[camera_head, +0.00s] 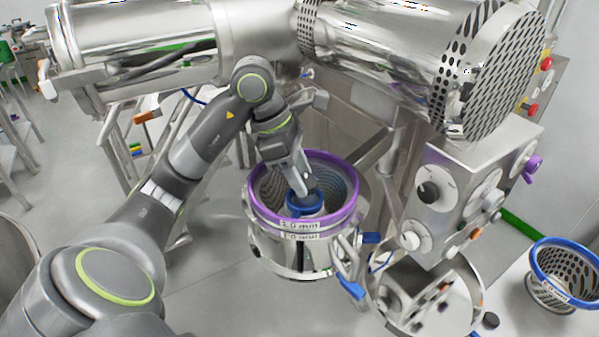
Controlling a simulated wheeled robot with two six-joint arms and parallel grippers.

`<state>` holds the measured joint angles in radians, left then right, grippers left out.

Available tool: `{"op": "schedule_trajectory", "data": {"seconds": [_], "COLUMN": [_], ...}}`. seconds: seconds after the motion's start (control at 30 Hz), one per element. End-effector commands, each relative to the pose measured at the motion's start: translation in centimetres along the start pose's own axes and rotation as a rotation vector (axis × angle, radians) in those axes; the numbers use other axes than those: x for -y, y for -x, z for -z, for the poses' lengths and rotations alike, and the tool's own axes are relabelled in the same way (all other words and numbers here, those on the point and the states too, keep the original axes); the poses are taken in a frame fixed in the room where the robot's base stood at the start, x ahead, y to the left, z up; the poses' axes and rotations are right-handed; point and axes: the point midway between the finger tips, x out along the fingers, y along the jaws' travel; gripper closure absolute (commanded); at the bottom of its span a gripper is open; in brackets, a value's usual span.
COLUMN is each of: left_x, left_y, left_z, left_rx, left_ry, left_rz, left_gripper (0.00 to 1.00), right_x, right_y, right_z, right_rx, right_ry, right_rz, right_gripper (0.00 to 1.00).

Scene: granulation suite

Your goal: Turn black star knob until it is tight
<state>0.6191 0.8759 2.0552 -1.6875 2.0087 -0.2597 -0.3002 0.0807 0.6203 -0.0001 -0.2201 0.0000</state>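My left arm reaches in from the left, and my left gripper (300,186) points down into the purple-rimmed sieve basket (262,216). Its fingertips are at a small dark piece (313,198) above the blue ring (292,211) in the basket's middle. This dark piece may be the black star knob, but its star shape does not show. The fingers hide part of it, and I cannot tell whether they are closed on it. The basket sits upright in a metal housing and carries a size label (300,226). My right gripper is out of view.
A large steel cylinder with a perforated end (505,75) hangs above at the right. A control box (450,165) with a black round knob (428,192) stands right of the basket. A blue-rimmed basket (538,262) rests on a white surface. Clear floor shows below.

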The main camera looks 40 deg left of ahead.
Motion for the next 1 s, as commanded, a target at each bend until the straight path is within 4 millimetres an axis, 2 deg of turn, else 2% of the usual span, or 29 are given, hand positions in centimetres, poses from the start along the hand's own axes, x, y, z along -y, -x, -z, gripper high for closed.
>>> {"op": "schedule_trajectory", "data": {"seconds": [0.03,0.13,0.43,0.57,0.67,0.83,1.0], "left_x": [0.0,0.0,0.0,-0.1,-0.1,-0.1,-0.1], "left_y": [0.0,0.0,0.1,0.9,2.3,6.2,10.9], "left_z": [0.0,0.0,0.0,0.1,0.1,0.1,-0.1], "left_rx": [0.001,0.0,-0.001,-0.002,-0.002,-0.002,-0.002], "left_ry": [-0.001,0.0,0.001,0.001,0.0,0.002,0.003], "left_rz": [-0.001,0.0,0.0,-0.004,-0.006,-0.008,-0.005], "left_gripper": [0.49,0.36,0.36,0.36,0.36,0.36,0.36], "right_x": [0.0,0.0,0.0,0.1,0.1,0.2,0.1], "right_y": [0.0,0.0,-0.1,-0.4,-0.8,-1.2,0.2], "right_z": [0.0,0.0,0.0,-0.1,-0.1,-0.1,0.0], "right_rx": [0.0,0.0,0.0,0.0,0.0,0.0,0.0], "right_ry": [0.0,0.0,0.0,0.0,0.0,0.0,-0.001], "right_rz": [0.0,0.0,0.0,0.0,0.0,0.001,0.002], "right_gripper": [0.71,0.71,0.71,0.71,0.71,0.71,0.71]}}
